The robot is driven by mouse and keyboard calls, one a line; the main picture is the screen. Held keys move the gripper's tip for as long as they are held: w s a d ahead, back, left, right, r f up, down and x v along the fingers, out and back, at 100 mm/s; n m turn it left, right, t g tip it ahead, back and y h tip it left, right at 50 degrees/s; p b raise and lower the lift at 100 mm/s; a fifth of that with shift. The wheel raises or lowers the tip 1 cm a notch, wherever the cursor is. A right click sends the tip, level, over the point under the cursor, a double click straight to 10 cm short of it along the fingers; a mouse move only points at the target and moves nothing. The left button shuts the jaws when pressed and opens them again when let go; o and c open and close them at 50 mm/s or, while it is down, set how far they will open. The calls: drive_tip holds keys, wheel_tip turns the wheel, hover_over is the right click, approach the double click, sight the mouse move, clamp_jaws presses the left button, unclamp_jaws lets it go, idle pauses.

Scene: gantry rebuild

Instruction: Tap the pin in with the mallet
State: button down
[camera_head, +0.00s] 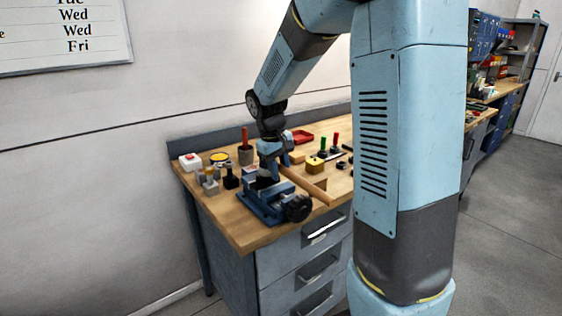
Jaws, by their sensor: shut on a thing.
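My gripper (272,163) is small in the head view, pointing down over the workbench just above a blue vise (264,205). It is shut on the mallet, whose pale wooden handle (309,187) slants out to the lower right over the bench. The mallet's head is not clear; a dark shape below the fingers may be the head or part of the vise. The vise has a black round knob (298,208) at its front right. I cannot make out the pin; it may be hidden by the gripper or too small to see.
On the wooden bench (247,231) stand a white box with a red button (190,161), a yellow-ringed roll (219,159), several small blocks, a yellow block (315,165), a red tray (302,136) and red- and green-handled tools. My arm covers the bench's right part. The front-left corner is clear.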

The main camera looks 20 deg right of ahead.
wheel_tip(320, 180, up, 8)
drive_tip(key=shift+r, duration=0.25)
drive_tip(key=shift+s+f, duration=0.1)
drive_tip(key=shift+f, duration=0.35)
wheel_tip(320, 180, down, 9)
drive_tip(key=shift+s+r, duration=0.1)
drive_tip(key=shift+s, duration=0.05)
wheel_tip(320, 180, up, 8)
drive_tip(key=shift+r, duration=0.25)
idle(0.4)
